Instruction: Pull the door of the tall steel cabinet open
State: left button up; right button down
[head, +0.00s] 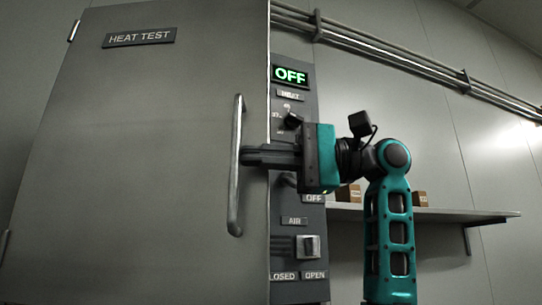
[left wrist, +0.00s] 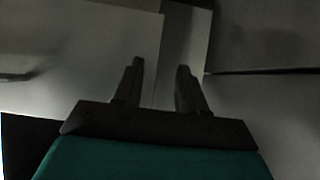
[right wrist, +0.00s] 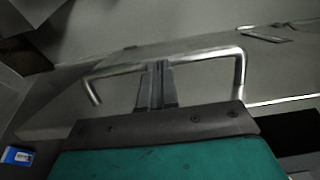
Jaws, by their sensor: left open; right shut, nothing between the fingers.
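The tall steel cabinet's door (head: 150,150) fills the left of the head view, a flat grey panel with a "HEAT TEST" plate. Its long vertical bar handle (head: 236,180) is near the door's right edge; the handle also crosses the right wrist view (right wrist: 215,57). My right gripper (head: 246,157) reaches in from the right with its fingers shut and empty, tips at the middle of the bar. I cannot tell whether they touch it. I cannot tell whether the door is slightly ajar. My left gripper (left wrist: 158,68) is open and empty, facing plain grey surfaces in the left wrist view.
A control panel (head: 285,215) with a lit green "OFF" display (head: 290,75), knob and switches stands right of the door, partly behind my right gripper. A wall shelf (head: 450,214) holds small brown boxes (head: 420,199). Pipes (head: 390,48) run along the upper wall.

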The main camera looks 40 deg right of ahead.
pick_arm(q)
jog(key=shift+s+d, duration=0.2)
jog(key=shift+d, duration=0.3)
pick_arm(e)
jog(key=shift+s+a+t, duration=0.3)
jog(key=shift+s+a, duration=0.15)
jog(key=shift+a, duration=0.05)
